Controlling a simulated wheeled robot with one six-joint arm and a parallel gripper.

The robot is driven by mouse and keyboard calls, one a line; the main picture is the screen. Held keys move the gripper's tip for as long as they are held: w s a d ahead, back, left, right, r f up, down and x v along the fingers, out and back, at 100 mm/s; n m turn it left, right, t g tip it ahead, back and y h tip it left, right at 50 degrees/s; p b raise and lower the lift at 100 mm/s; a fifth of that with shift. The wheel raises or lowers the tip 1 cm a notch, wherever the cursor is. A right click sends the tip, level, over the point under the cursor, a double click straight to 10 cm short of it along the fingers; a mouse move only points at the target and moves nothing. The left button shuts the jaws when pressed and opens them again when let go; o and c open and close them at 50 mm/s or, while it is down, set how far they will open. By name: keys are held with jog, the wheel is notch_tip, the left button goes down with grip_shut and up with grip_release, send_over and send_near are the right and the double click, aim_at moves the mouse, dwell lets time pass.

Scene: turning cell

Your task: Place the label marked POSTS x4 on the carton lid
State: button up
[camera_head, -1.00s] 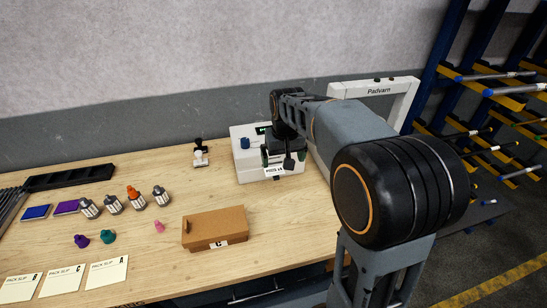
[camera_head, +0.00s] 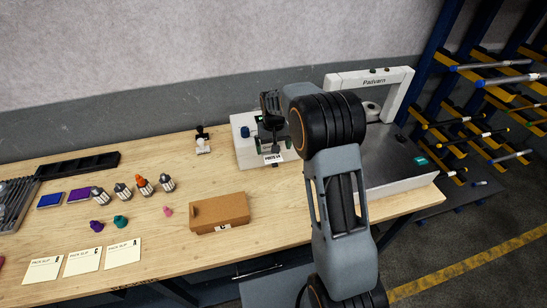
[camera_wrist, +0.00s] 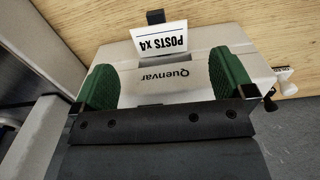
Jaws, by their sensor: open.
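The label marked POSTS x4 (camera_wrist: 160,41) sticks out of the front of a white label printer (camera_head: 245,150). In the head view the label (camera_head: 273,159) shows just below my gripper (camera_head: 272,140). In the wrist view my gripper (camera_wrist: 162,88) is open, its two green pads apart and nothing between them. The label lies beyond the fingertips, and the printer's face with the word Quenvar is under them. The brown carton (camera_head: 219,212) sits closed on the wooden table, left of and nearer than the printer, with a small marked tag on its front.
A hand stamp (camera_head: 203,141) stands left of the printer. Several bottles (camera_head: 122,191), ink pads (camera_head: 79,195), coloured knobs (camera_head: 120,222) and pack slips (camera_head: 83,263) lie to the left. A white-framed Padvarn machine (camera_head: 372,78) stands at right. Table between carton and printer is clear.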

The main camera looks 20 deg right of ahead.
aim_at(274, 160)
notch_tip(274, 160, down, 4)
jog(key=shift+f+p, duration=0.15)
jog(key=shift+p, duration=1)
jog(key=shift+f, duration=0.55)
jog(key=shift+f+b, duration=0.25)
jog(key=shift+b, duration=0.05)
jog(key=shift+c, duration=0.3)
jog(key=c, duration=0.9)
jog(key=shift+r, duration=0.1)
jog(key=shift+c, duration=0.2)
